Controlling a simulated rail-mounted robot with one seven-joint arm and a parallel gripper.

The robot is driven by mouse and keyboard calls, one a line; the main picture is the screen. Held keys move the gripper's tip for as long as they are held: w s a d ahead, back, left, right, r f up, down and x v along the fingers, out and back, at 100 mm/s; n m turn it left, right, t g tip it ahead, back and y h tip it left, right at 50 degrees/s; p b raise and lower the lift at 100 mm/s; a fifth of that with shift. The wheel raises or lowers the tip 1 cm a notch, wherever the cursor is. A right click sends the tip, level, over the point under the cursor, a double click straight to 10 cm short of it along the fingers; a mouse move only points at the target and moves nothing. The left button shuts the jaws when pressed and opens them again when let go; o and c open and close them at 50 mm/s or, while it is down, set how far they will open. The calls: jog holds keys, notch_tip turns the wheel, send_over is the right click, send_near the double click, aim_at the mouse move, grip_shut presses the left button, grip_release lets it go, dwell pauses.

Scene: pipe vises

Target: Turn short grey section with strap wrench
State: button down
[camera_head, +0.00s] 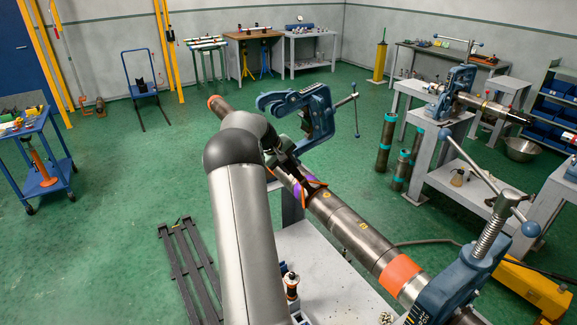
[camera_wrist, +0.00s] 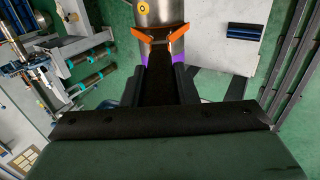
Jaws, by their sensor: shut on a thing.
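A long grey pipe runs diagonally through the head view; a grey section (camera_head: 345,222) with yellow marks shows right of the wrench, and part of it shows in the wrist view (camera_wrist: 162,16). I cannot tell the short section's exact ends. The strap wrench, with orange arms and a purple strap (camera_head: 299,190), sits against the pipe. In the wrist view its orange arms (camera_wrist: 158,34) spread at the pipe's edge, and its dark handle runs back between my fingers. My gripper (camera_wrist: 160,82) is shut on the handle. My arm hides part of the pipe in the head view.
A blue vise (camera_head: 318,108) stands at the pipe's far part and another (camera_head: 455,285) at the near right. A pale bench (camera_head: 325,280) lies below. A dark slatted rack (camera_head: 190,265) is on the floor at left. Green floor around is mostly open.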

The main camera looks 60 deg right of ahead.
jog(key=shift+t+y, duration=0.4)
jog(key=shift+y, duration=0.4)
jog(key=shift+s+d+r, duration=0.3)
jog(key=shift+s+d, duration=0.05)
jog(key=shift+d, duration=0.2)
jog(key=shift+s+d+r, duration=0.3)
jog(key=shift+d, duration=0.25)
jog(key=shift+s+d+r, duration=0.3)
jog(key=shift+s+d, duration=0.05)
jog(key=shift+d, duration=0.2)
jog(key=shift+t+y, duration=0.4)
jog(key=shift+y, duration=0.4)
jog(key=shift+s+d+r, duration=0.2)
jog(key=shift+s+d, duration=0.1)
jog(key=shift+d, duration=0.25)
jog(key=shift+s+d+r, duration=0.25)
jog(key=shift+d, duration=0.35)
jog(key=shift+s+d+r, duration=0.2)
jog(key=shift+s+d, duration=0.1)
jog(key=shift+d, duration=0.25)
jog(key=shift+w+a+f+b, duration=0.1)
jog(key=shift+w+a+b, duration=0.2)
jog(key=shift+b, duration=0.4)
jog(key=shift+p+v, duration=0.9)
jog(key=shift+v, duration=1.75)
jog(key=shift+a, duration=0.1)
